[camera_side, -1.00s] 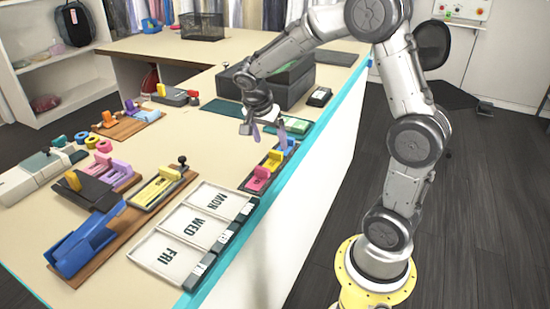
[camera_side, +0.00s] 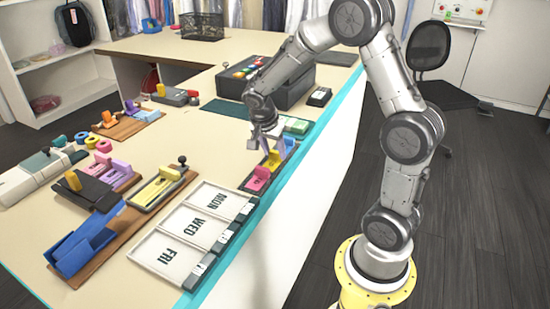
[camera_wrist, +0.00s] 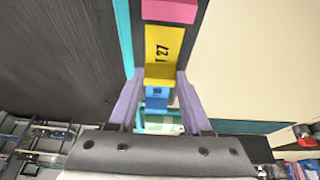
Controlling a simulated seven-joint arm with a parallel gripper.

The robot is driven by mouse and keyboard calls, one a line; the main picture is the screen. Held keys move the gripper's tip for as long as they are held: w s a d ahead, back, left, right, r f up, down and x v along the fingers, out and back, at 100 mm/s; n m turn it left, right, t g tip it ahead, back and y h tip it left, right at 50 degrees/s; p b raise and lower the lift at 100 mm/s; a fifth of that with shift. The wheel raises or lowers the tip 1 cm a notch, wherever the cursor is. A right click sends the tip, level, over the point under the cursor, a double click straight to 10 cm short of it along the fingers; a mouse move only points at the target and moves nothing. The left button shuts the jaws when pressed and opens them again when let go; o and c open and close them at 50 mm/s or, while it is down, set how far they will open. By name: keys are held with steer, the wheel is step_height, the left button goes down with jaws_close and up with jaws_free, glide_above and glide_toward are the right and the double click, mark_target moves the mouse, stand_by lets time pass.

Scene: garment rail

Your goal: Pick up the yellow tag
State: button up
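The yellow tag (camera_side: 271,162) sits between a pink tag (camera_side: 258,178) and a blue tag (camera_side: 285,146) on a dark strip holder at the counter's right edge. In the wrist view, the yellow tag (camera_wrist: 164,45) shows a printed "127" and a raised yellow block at its near end. My gripper (camera_wrist: 157,98) is open, its two purple fingers apart on either side of the line of tags. The fingertips are close to the yellow block, and no contact can be made out. In the side view, my gripper (camera_side: 262,145) is just above the tag row.
White trays labelled MON, WED and FRI (camera_side: 190,225) lie in front of the tag row. A dark box (camera_side: 290,92) with coloured items on top stands behind my gripper. A black and yellow device (camera_side: 160,188) lies to the left. The counter middle (camera_side: 210,145) is clear.

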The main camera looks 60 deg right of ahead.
jaws_close()
steer(key=shift+r, duration=0.15)
steer(key=shift+r, duration=0.6)
steer(key=s+a+r, duration=0.3)
steer(key=s+r, duration=0.3)
steer(key=r, duration=0.2)
steer(key=s+a+r, duration=0.3)
steer(key=s+r, duration=0.3)
steer(key=r, duration=0.2)
steer(key=shift+s+a+r, duration=0.15)
steer(key=shift+a+r, duration=0.1)
steer(key=shift+a, duration=0.15)
